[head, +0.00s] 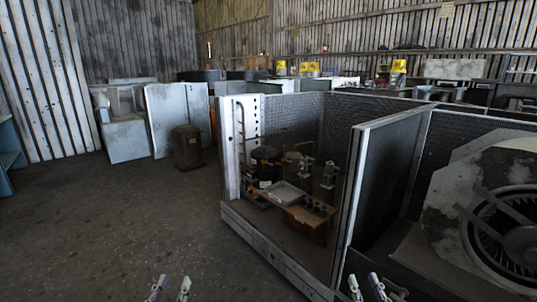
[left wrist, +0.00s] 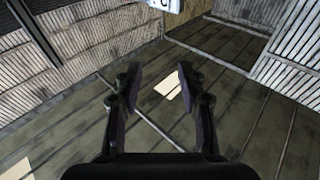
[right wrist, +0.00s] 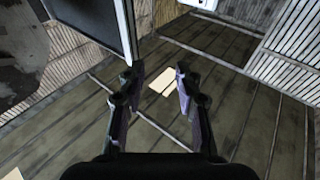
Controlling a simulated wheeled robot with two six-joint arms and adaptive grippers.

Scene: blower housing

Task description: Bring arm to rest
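My left gripper (head: 171,289) shows at the bottom edge of the head view, left of centre, over the dark floor. Its two fingers are apart with nothing between them, as the left wrist view (left wrist: 157,82) also shows. My right gripper (head: 368,287) is at the bottom edge further right, in front of the cabinet's lower edge. Its fingers are apart and empty in the right wrist view (right wrist: 158,84). Both grippers appear to point upward, with roof and walls behind them. The rest of both arms is out of the head view.
An open metal cabinet (head: 280,262) holds a compressor (head: 264,163), pipes and a grey tray (head: 283,193). To its right is the blower housing (head: 482,195) with a round fan opening. A dark canister (head: 187,147) and pale panels stand at the back left. The left floor is clear.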

